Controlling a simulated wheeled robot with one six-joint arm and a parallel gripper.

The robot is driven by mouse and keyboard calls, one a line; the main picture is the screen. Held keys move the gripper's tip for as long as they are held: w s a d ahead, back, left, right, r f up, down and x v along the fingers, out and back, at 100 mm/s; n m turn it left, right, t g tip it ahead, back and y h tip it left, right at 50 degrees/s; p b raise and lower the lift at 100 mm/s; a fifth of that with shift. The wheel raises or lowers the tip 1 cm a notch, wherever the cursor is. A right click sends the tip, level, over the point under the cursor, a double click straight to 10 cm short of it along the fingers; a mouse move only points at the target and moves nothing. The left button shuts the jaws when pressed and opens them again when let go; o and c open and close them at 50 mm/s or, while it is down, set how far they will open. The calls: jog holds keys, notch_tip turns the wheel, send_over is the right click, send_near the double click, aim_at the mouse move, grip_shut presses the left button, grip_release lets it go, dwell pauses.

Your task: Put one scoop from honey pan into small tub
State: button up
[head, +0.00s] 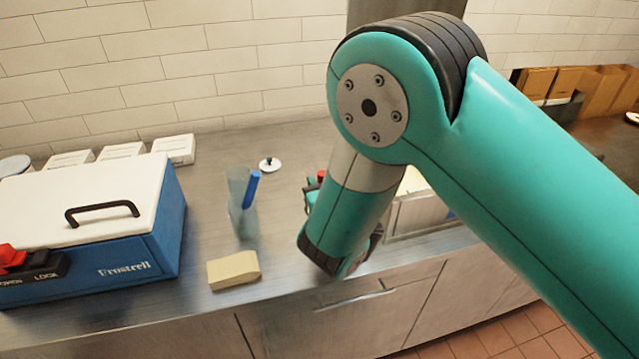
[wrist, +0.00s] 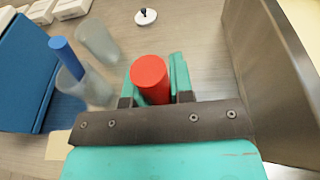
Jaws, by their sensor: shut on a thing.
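My gripper (wrist: 154,97) is shut on an upright red handle (wrist: 150,72), seen almost end-on in the wrist view. The tool's lower end is hidden below the handle. In the head view my arm covers most of the gripper, and a bit of the red handle (head: 321,175) shows beside it. A steel pan or box (head: 420,214) stands right of the gripper, partly behind my arm, with something pale at its top. Its steel side (wrist: 268,62) fills the right of the wrist view. I cannot tell whether it is the honey pan. I cannot identify the small tub.
Clear containers (head: 240,212) stand left of the gripper, one holding a blue handle (head: 252,188). A white lid (head: 270,165) lies behind. A blue cooler (head: 150,245), white boxes (head: 122,150) and a tan block (head: 234,270) are further left. The counter's front edge is close.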

jog(key=shift+w+a+p, duration=0.2)
jog(key=shift+a+p, duration=0.3)
jog(key=shift+a, duration=0.25)
dwell(1.1)
jog(key=shift+s+d, duration=0.15)
jog(key=shift+d, duration=0.5)
dwell(0.5)
jog(key=shift+r, duration=0.15)
notch_tip(320, 180, up, 9)
jog(key=p, duration=0.8)
jog(key=shift+p, duration=0.35)
